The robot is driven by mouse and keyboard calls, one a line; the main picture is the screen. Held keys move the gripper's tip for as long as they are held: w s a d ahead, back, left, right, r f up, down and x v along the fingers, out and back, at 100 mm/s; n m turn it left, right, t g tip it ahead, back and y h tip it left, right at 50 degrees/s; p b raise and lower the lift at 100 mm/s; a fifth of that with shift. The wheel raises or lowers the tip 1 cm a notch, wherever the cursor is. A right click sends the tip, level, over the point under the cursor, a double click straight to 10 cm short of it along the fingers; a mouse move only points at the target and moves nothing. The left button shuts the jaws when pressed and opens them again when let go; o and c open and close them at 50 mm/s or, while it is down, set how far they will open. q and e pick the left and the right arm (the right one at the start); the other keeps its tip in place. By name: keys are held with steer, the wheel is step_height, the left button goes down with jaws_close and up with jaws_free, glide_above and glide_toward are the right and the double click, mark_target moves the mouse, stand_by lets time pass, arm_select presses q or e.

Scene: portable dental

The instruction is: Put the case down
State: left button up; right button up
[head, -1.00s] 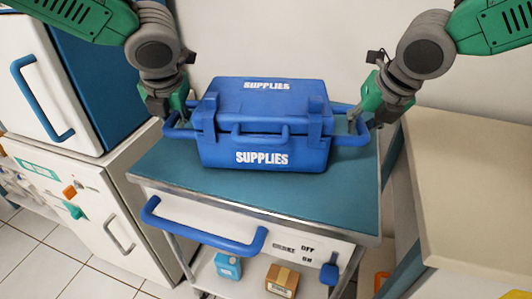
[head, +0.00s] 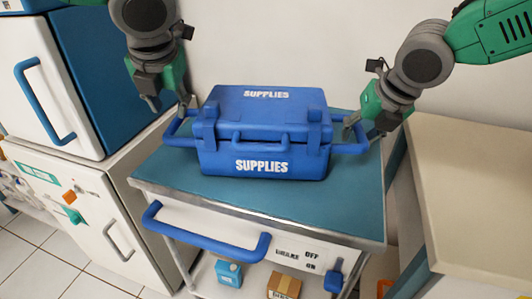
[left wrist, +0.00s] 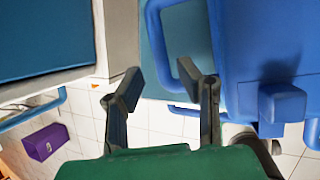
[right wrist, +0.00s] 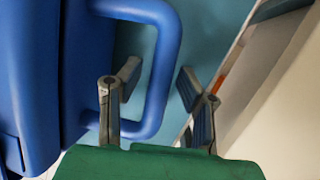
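The blue supplies case (head: 262,135) sits upright on the teal top of the cart (head: 340,205), with a loop handle on each side. My left gripper (head: 172,106) is open above and behind the case's left handle (head: 180,138). In the left wrist view its open fingers (left wrist: 165,85) are apart, with the handle near the right finger. My right gripper (head: 354,127) is at the case's right handle (head: 350,148). In the right wrist view its fingers (right wrist: 155,85) are spread on either side of the outer bar of that handle (right wrist: 168,80), with a gap to the right finger.
A blue push handle (head: 205,238) sticks out at the cart's front. White cabinets with a blue side stand at left (head: 75,175), and a beige counter (head: 470,180) stands close at right. The lower shelf holds a blue box (head: 228,273) and a cardboard box (head: 284,286).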

arm_select(q)
steer(key=v, duration=0.3)
steer(key=shift+s+r, duration=0.1)
steer(key=shift+r, duration=0.3)
steer(key=shift+s+d+r, duration=0.1)
steer(key=shift+d+r, duration=0.05)
steer(key=shift+r, duration=0.05)
arm_select(e)
steer(key=shift+d, duration=0.15)
arm_select(q)
steer(key=shift+d, duration=0.1)
arm_select(e)
steer(key=shift+d+r, duration=0.1)
steer(key=shift+r, duration=0.2)
steer(key=v, duration=1.1)
arm_select(q)
steer(key=shift+r, duration=0.1)
arm_select(e)
steer(key=shift+s+r, duration=0.1)
